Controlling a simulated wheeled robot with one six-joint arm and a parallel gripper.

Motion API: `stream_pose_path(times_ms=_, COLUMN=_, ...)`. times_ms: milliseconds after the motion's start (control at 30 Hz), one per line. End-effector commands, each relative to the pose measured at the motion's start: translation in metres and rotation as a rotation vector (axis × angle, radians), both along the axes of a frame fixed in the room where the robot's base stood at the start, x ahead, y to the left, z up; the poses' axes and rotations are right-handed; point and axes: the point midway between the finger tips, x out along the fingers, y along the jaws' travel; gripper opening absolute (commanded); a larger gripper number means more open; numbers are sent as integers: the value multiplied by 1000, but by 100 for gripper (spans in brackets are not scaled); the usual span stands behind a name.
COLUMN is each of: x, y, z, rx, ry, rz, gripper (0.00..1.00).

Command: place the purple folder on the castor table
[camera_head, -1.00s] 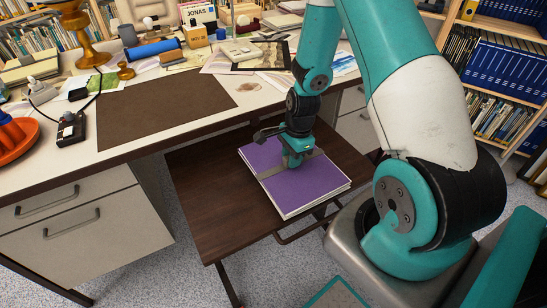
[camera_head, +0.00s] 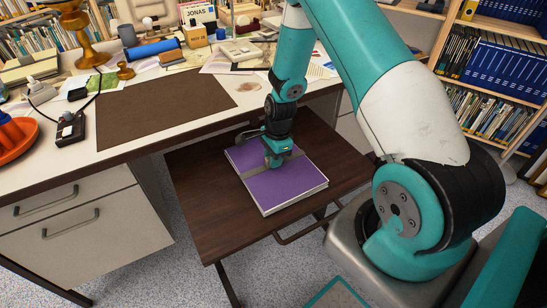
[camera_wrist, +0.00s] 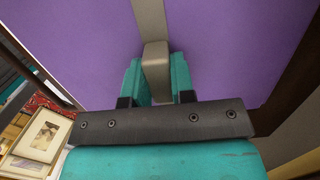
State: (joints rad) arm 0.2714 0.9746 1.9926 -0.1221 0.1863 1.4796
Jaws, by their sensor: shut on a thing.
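The purple folder (camera_head: 285,187) is a thick purple block with pale page edges and a grey band across it. In the head view it lies flat over the dark wooden top of the castor table (camera_head: 215,222); I cannot tell whether it touches the top. My gripper (camera_head: 279,162) points down at the folder's middle and is shut on the grey band. In the wrist view the purple cover (camera_wrist: 80,45) fills most of the picture, and the band runs between my two teal fingers (camera_wrist: 156,80). The fingers hide part of the band.
The white desk (camera_head: 62,165) stands behind and left of the castor table, with a brown desk mat (camera_head: 160,107) and many small items. Bookshelves (camera_head: 505,75) stand at the right. The castor table top is bare left of the folder. Framed prints (camera_wrist: 40,135) show in the wrist view.

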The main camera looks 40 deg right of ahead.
Motion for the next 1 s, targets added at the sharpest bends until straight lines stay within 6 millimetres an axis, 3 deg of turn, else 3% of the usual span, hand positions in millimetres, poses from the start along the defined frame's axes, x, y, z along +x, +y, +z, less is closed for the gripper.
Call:
stream_pose_path(times_ms=33, x=0, y=0, z=-2, rx=0, ry=-1, rz=0, gripper=0)
stream_pose_path(times_ms=67, x=0, y=0, z=-2, rx=0, ry=0, rz=0, gripper=28)
stream_pose_path(times_ms=167, x=0, y=0, z=-2, rx=0, ry=0, rz=0, gripper=49)
stream_pose_path(times_ms=533, x=0, y=-1, z=7, rx=0, ry=-1, rz=0, gripper=49)
stream_pose_path(times_ms=1000, x=-2, y=-12, z=100, rx=0, ry=-3, rz=1, gripper=49)
